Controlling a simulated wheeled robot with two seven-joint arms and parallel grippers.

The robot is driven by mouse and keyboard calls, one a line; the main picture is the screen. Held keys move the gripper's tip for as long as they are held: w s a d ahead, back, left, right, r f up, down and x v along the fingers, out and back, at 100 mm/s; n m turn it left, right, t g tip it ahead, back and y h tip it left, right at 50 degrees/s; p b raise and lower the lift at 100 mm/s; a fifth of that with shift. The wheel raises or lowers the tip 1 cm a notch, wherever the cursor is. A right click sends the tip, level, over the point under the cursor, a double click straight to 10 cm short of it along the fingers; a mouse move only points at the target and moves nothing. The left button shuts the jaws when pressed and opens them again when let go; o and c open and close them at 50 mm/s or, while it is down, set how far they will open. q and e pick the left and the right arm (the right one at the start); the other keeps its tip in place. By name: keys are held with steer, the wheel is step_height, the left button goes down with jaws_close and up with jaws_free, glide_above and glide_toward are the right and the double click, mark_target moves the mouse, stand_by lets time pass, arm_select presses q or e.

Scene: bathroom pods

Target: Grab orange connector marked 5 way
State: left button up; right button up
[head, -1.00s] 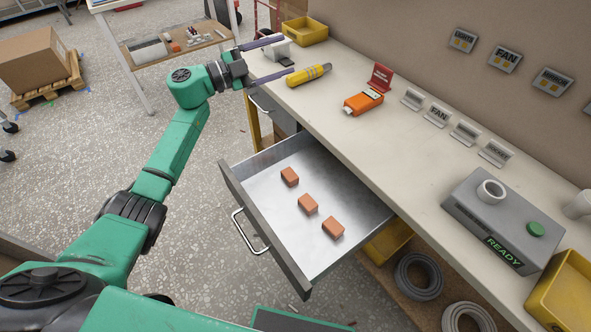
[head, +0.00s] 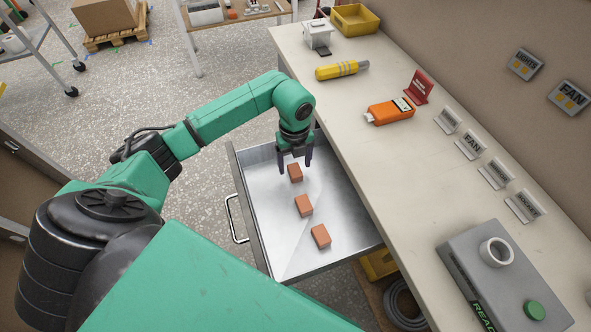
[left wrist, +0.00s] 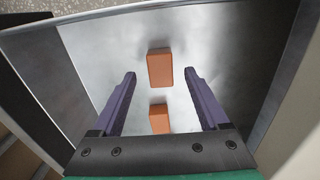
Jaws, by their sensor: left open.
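Three small orange connectors lie apart in a row in the open metal drawer (head: 262,222): a far one (head: 295,173), a middle one (head: 304,206) and a near one (head: 320,237). No way marking can be read on any of them. My left gripper (head: 295,167) is open and points down over the far end of the drawer, with its fingers around the far connector in the picture. In the left wrist view, one connector (left wrist: 160,68) shows just ahead of the fingertips and another (left wrist: 159,118) between the fingers. Contact cannot be told. My right gripper is out of view.
The workbench (head: 335,120) runs along the drawer's right side. It carries a yellow tool (head: 342,70), an orange tester (head: 390,111), tilted label plates and a grey box (head: 505,275) with a green button. The drawer walls stand close around the gripper.

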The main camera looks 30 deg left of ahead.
mark_target(295, 170)
arm_select(q)
steer(key=shift+f, duration=1.5)
jaws_close()
